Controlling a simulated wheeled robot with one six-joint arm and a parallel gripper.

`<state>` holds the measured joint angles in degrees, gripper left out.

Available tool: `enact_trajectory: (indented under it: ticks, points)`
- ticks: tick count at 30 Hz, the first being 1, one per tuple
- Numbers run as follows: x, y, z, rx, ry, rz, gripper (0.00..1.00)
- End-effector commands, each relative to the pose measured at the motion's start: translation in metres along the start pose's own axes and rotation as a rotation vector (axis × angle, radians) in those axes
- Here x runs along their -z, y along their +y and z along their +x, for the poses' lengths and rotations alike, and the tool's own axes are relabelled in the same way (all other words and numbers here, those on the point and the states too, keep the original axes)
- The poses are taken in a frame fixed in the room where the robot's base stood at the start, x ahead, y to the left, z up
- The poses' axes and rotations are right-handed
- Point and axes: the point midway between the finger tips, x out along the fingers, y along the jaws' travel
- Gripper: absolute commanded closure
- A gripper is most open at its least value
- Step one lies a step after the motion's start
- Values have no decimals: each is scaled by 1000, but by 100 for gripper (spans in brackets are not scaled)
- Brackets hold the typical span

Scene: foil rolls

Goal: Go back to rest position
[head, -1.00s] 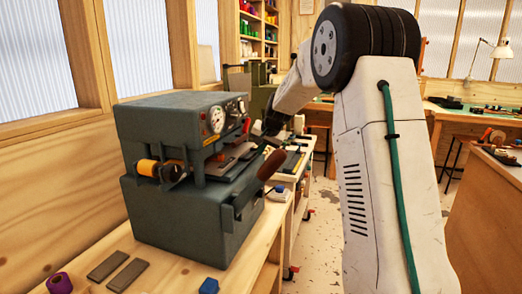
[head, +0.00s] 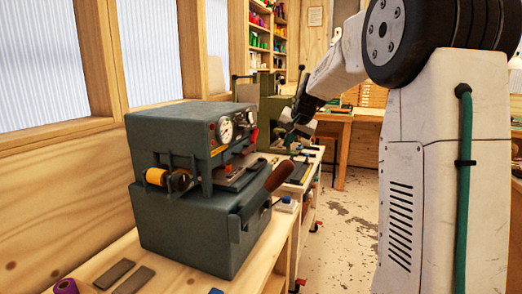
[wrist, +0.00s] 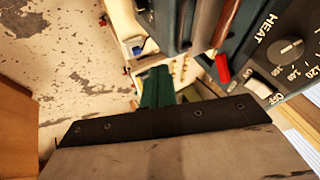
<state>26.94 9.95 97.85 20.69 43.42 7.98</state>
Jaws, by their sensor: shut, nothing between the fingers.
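My gripper (head: 299,127) is raised at the end of my arm, to the right of the grey-green foil press (head: 185,235) in the head view. It is small and dark there, shut, with nothing held. It appears apart from the press, but their distance in depth is hard to judge. In the wrist view, a grey plate with a dark bolted edge fills the bottom, and I cannot make out the fingertips. The press holds an orange foil roll (head: 156,177) on its left side. Its brown-handled lever (head: 279,177) sticks out to the right.
The press stands on a wooden bench (head: 190,281) along the wall. A purple roll (head: 65,286) and grey bars (head: 115,272) lie at its front. A green machine (head: 271,117) stands behind. The floor (head: 345,215) is clear to the right. The wrist view shows the HEAT dial (wrist: 290,48) close by.

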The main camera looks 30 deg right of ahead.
Motion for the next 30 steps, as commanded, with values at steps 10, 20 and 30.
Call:
enact_trajectory:
  ticks: [10,20,30]
  points:
    - [-28,-14,-21,-1,-10,-59,100]
    - [-196,-36,-111,-11,-62,-399,100]
    - [-335,13,-156,-23,-86,-705,100]
